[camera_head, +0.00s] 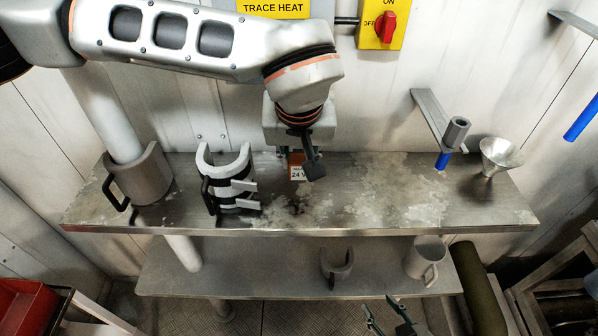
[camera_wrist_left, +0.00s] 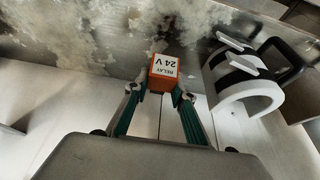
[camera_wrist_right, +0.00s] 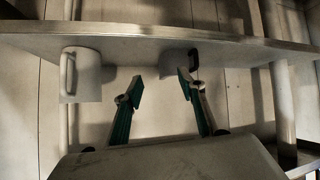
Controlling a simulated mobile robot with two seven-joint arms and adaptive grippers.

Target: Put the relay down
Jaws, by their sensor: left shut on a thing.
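The relay (camera_head: 297,173) is a small orange block with a white label reading 24 V. It also shows in the left wrist view (camera_wrist_left: 164,74), with its labelled face towards the camera. My left gripper (camera_head: 304,158) is shut on it, with one fingertip at each side. The relay is over the back part of the upper metal shelf (camera_head: 330,222). I cannot tell whether its underside touches the shelf.
A black-handled clamp (camera_head: 228,180) stands left of the relay, and a grey mug-like holder (camera_head: 140,180) is further left. A funnel (camera_head: 497,156) is at the right end. The frosted shelf right of the relay is clear.

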